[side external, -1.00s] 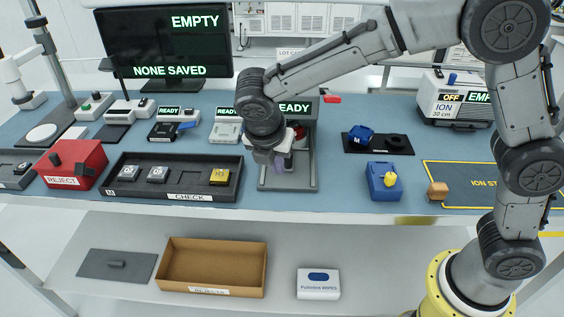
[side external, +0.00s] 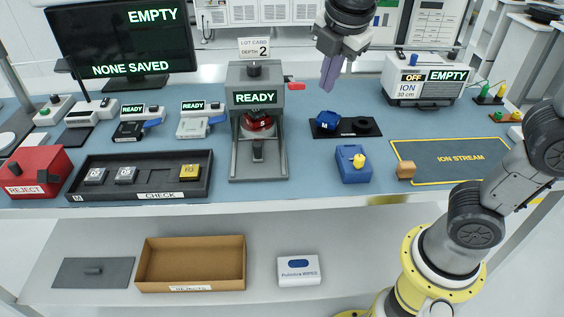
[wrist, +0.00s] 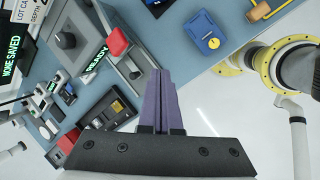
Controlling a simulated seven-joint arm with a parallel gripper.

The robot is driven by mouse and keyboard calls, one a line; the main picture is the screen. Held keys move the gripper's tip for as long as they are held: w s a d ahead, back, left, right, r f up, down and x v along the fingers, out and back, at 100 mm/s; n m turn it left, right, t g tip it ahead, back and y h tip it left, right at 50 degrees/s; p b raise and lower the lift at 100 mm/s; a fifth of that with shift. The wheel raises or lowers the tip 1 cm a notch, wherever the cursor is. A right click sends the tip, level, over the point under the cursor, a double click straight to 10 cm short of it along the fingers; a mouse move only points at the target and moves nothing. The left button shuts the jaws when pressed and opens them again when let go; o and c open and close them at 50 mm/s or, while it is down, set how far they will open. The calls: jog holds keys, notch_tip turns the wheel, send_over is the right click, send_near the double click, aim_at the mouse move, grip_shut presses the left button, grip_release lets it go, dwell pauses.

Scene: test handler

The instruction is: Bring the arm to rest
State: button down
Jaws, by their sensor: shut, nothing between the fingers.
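My gripper (side external: 329,76) is at the top middle-right of the side external view, raised above the bench behind the blue block with M. Its purple fingers point down and are shut with nothing between them. In the wrist view the purple fingers (wrist: 167,98) lie together in the middle, apart from everything behind them. The grey test handler (side external: 257,95) stands left of my gripper and shows READY. A red round part marked S (side external: 257,123) sits inside it.
The black CHECK tray (side external: 135,184) holds several small blocks. A red REJECT box (side external: 34,172) stands left. The blue box with a yellow knob (side external: 352,164), the ION unit (side external: 420,84) and the ION STREAM mat (side external: 450,172) are right. A cardboard bin (side external: 190,263) is on the lower shelf.

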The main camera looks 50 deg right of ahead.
jog(key=s+d+f+m+t+y, duration=0.15)
jog(key=s+d+m, duration=0.25)
jog(key=s+m, duration=0.45)
jog(key=s+a+f+m, duration=0.1)
jog(key=s+f+m, duration=0.5)
jog(key=m, duration=0.3)
jog(key=shift+a+f+t+y, duration=0.3)
jog(key=shift+a+t+y, duration=0.05)
jog(key=shift+y, duration=0.1)
jog(key=shift+s, duration=0.1)
